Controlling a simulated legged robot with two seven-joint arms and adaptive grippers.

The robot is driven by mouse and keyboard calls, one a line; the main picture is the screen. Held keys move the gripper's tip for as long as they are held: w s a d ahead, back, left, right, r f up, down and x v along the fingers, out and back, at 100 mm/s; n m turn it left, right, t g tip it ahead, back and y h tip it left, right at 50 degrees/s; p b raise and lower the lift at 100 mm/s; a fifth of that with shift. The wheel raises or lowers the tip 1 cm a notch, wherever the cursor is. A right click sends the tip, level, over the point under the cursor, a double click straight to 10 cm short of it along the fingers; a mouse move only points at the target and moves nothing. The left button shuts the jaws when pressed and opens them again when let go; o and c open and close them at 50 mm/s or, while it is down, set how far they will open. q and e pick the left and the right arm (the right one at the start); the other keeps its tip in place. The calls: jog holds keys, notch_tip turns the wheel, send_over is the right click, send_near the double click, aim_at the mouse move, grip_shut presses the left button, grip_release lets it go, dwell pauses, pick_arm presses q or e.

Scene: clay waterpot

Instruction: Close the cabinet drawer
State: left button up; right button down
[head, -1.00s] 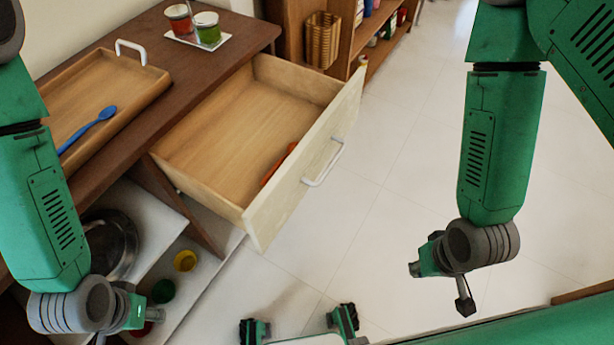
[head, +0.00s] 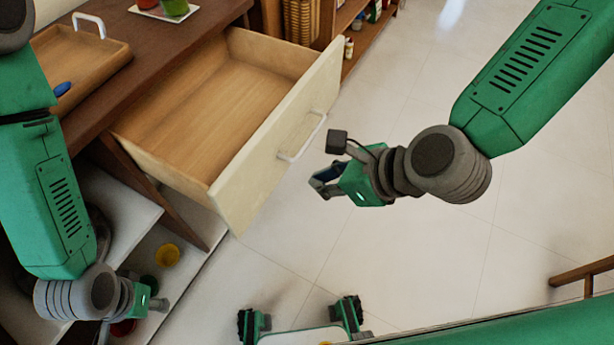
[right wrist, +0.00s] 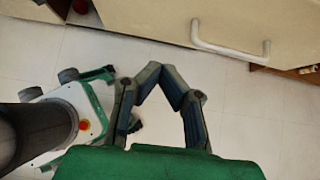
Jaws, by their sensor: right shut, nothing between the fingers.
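The cabinet drawer (head: 215,105) is pulled far out of the brown cabinet. Its pale front panel (head: 262,160) faces right, with a white bar handle (head: 305,137). My right gripper (head: 318,182) is just right of the front panel, near the handle and apart from it; it is shut and empty. In the right wrist view, the shut fingers (right wrist: 168,72) point toward the panel (right wrist: 160,15), with the handle (right wrist: 228,48) to their upper right. My left gripper (head: 155,303) is low on the left by the lower shelves; its fingers are too unclear to judge.
Lower shelves hold a yellow cup (head: 167,255). A shelf unit (head: 352,20) stands behind.

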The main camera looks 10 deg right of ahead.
aim_at(265, 177)
jog(key=x, duration=0.3)
jog(key=r+b+x, duration=0.1)
jog(key=x, duration=0.3)
jog(key=w+a+b+x, duration=0.1)
jog(key=x, duration=0.2)
jog(key=shift+a, duration=0.1)
jog(key=shift+w+a, duration=0.4)
jog(key=shift+a, duration=0.15)
